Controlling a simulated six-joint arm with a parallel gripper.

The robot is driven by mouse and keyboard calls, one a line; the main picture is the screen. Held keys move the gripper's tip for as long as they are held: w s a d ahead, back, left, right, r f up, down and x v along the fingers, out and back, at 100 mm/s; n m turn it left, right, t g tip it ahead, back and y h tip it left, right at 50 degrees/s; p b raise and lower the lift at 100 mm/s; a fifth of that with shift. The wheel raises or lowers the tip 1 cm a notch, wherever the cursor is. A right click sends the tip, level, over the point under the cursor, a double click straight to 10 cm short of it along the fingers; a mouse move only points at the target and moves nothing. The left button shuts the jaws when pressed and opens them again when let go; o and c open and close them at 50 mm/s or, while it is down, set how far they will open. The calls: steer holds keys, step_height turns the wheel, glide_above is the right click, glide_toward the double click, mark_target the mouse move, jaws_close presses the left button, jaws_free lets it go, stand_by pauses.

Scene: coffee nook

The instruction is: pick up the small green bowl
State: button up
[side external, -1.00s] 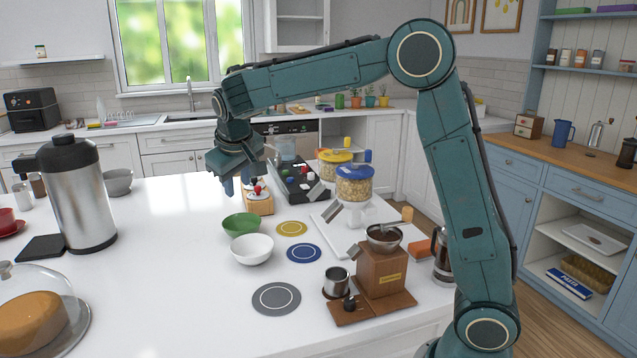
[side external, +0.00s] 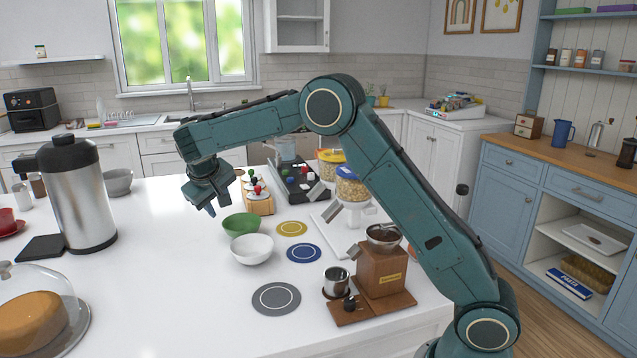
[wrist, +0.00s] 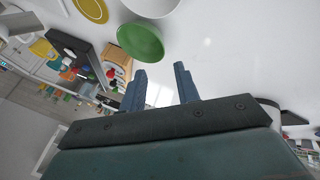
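The small green bowl (side external: 241,226) stands upright on the white counter, just behind and left of a white bowl (side external: 252,249). It looks empty in the side view. In the wrist view the green bowl (wrist: 141,41) shows beyond my fingertips, close to the white bowl (wrist: 150,6). My gripper (side external: 211,207) hangs above the counter, up and left of the green bowl in the side view, apart from it. In the wrist view my gripper's (wrist: 160,80) two fingers are spread with nothing between them.
A steel carafe (side external: 78,195) stands at the left. Yellow (side external: 292,229), blue (side external: 304,253) and grey (side external: 276,299) discs lie right of and in front of the bowls. A wooden grinder (side external: 381,270) stands front right. The counter between carafe and bowls is clear.

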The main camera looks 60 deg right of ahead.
glide_above(229, 232)
steer(key=a, duration=0.2)
steer(key=f, duration=0.4)
steer(key=s+f, duration=0.1)
steer(key=f, duration=0.1)
steer(key=shift+f, duration=0.25)
steer(key=shift+x, duration=2.6)
steer(key=shift+a, duration=0.15)
jaws_close()
